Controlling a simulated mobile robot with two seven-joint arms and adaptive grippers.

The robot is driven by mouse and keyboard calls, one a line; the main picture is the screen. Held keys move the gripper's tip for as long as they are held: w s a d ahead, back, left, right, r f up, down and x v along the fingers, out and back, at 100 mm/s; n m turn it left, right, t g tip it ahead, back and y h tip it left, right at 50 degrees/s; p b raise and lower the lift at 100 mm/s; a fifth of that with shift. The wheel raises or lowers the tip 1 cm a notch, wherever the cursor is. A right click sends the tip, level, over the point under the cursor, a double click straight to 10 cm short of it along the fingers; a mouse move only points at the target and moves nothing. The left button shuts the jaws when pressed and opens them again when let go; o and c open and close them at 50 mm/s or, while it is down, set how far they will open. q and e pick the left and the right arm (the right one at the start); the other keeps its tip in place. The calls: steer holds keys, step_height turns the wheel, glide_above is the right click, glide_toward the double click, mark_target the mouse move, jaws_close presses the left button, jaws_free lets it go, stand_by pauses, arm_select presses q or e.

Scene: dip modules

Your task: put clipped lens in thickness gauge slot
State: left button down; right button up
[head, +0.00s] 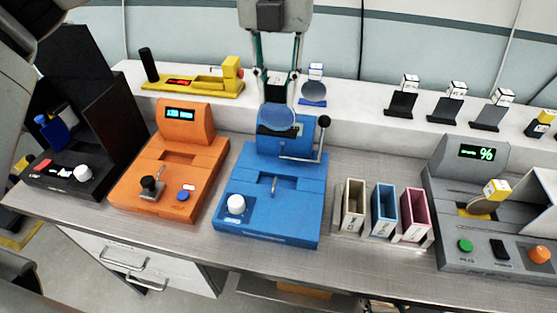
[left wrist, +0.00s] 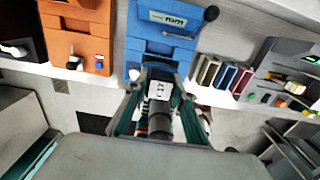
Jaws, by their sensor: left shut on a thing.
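My left gripper (head: 278,85) comes down from the top centre in the head view, shut on the dark clip of a clipped lens. The round, bluish, see-through lens (head: 278,119) hangs below the fingertips, in front of the blue gauge's display, which it partly hides. In the left wrist view the gripper (left wrist: 158,105) holds a white-and-black clip (left wrist: 158,90) between its fingers. The blue thickness gauge (head: 308,217) reads mm in the left wrist view (left wrist: 185,45). Its narrow slot (head: 274,184) lies in the front plate, apart from and below the lens. My right gripper is not in view.
An orange gauge (head: 195,190) stands left of the blue one. Right of it are three small bins (head: 383,210) and a grey % meter (head: 470,235) with a yellow-clipped lens. A blue-clipped lens (head: 313,92) stands behind on the white shelf. A lever (head: 323,123) rises at the blue gauge's right.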

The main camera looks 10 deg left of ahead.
mark_target(277, 130)
arm_select(q)
step_height(277, 130, down, 17)
steer(key=p, duration=0.1)
steer(key=shift+r, duration=0.2)
steer(key=shift+f, duration=0.1)
steer(key=c, duration=1.7)
jaws_free()
step_height(277, 130, up, 12)
steer(key=shift+r+b, duration=0.15)
steer(key=shift+b, duration=0.5)
